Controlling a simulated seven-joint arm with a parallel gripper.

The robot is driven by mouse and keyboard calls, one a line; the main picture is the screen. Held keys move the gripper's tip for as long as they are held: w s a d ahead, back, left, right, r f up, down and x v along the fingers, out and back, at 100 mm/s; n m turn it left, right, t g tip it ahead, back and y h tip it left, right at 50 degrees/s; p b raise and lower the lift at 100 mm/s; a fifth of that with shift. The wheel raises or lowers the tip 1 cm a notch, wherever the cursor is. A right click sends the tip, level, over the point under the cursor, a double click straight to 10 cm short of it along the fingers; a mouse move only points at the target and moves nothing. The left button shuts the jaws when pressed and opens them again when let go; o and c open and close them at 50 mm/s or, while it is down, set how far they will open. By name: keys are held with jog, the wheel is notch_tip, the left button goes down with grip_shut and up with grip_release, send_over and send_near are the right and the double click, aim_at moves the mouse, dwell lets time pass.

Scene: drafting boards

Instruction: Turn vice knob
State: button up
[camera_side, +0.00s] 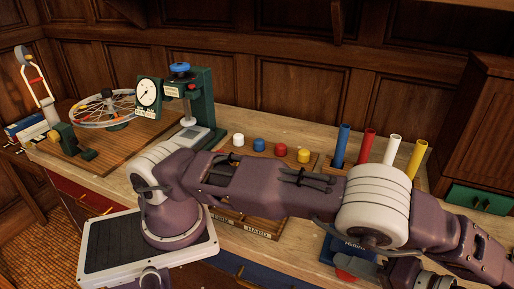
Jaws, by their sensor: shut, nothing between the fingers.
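A blue block with pale lettering (343,243), possibly the vice, sits at the bottom right, partly hidden behind my arm. A small red part (345,276) shows just below it at the bottom edge; I cannot tell whether it is the vice knob. A grey piece (364,264) lies beside the blue block; I cannot tell what it belongs to. My arm stretches across the front to the lower right, and its far end is cut off by the frame. My fingertips do not show, so their place relative to the knob is hidden.
White, blue, red and yellow knobs (281,150) stand on a wooden board behind my arm. Several upright coloured tubes (367,145) stand to their right. A green dial gauge stand (201,98) and spoked wheel (104,107) are at left. A cabinet (482,130) bounds the right.

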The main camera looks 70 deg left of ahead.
jog(key=t+h, duration=0.1)
jog(key=f+t+h, duration=0.1)
jog(key=h, duration=0.1)
jog(key=f+t+h, duration=0.1)
jog(key=t, duration=0.1)
jog(key=shift+w+d+f+n+h, duration=0.15)
jog(key=shift+d+n+h, duration=0.15)
jog(key=shift+d, duration=0.1)
jog(key=t+h, duration=0.2)
jog(key=n+t+h, duration=0.1)
jog(key=shift+s+a+r+t+h, duration=0.2)
jog(key=shift+a+t+h, duration=0.2)
jog(key=shift+o, duration=0.4)
jog(key=v, duration=0.3)
jog(key=w+v, duration=0.1)
jog(key=v, duration=0.1)
jog(key=shift+d, duration=0.35)
jog(key=o, duration=0.7)
jog(key=shift+v, duration=1.05)
jog(key=shift+c, duration=0.2)
jog(key=s+a+r+m+h, duration=0.3)
jog(key=s+a+r+m, duration=0.1)
jog(key=a+r, duration=0.8)
jog(key=s+a+r+m+t, duration=0.2)
jog(key=s+a+r+m, duration=0.1)
jog(key=s, duration=0.4)
jog(key=shift+s+a+m+h, duration=0.35)
jog(key=shift+a+m, duration=0.25)
jog(key=shift+a, duration=0.45)
